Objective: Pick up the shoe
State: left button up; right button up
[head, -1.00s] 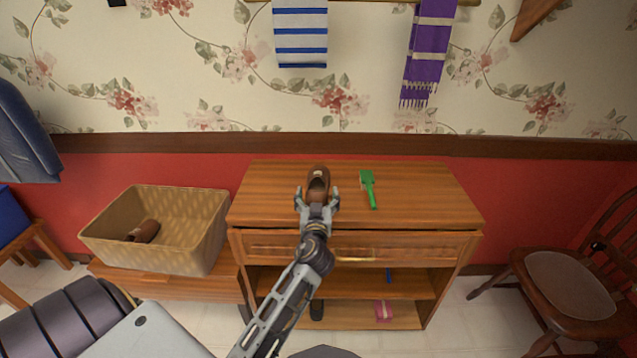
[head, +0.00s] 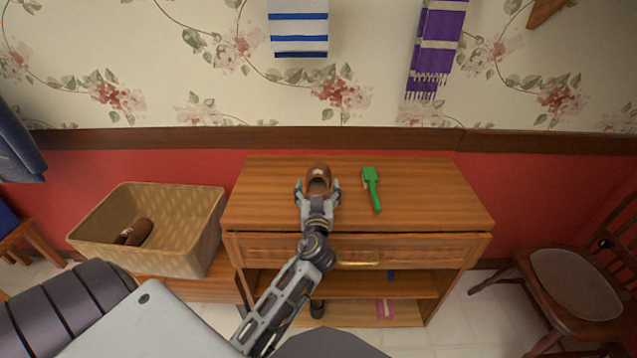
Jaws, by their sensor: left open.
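A brown shoe (head: 318,174) lies on the wooden cabinet top (head: 260,190), towards its back left, with its opening facing my side. My left gripper (head: 318,189) is open, with its two fingers spread to either side of the shoe's near end. I cannot tell whether the fingers touch it. A second brown shoe (head: 138,231) lies in the wicker basket (head: 196,240) on the left. My right gripper is not in view.
A green brush (head: 371,188) lies on the cabinet top, right of the shoe. A wooden chair (head: 575,285) stands at the right. The cabinet top's right side is clear.

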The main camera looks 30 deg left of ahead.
pick_arm(q)
jog(key=c, duration=0.9)
jog(key=shift+c, duration=1.1)
jog(key=shift+r, duration=0.1)
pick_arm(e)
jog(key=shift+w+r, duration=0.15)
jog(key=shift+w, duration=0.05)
pick_arm(q)
jog(key=shift+r, duration=0.1)
jog(key=shift+r, duration=0.55)
jog(key=shift+r+p, duration=1.2)
jog(key=shift+r, duration=3.1)
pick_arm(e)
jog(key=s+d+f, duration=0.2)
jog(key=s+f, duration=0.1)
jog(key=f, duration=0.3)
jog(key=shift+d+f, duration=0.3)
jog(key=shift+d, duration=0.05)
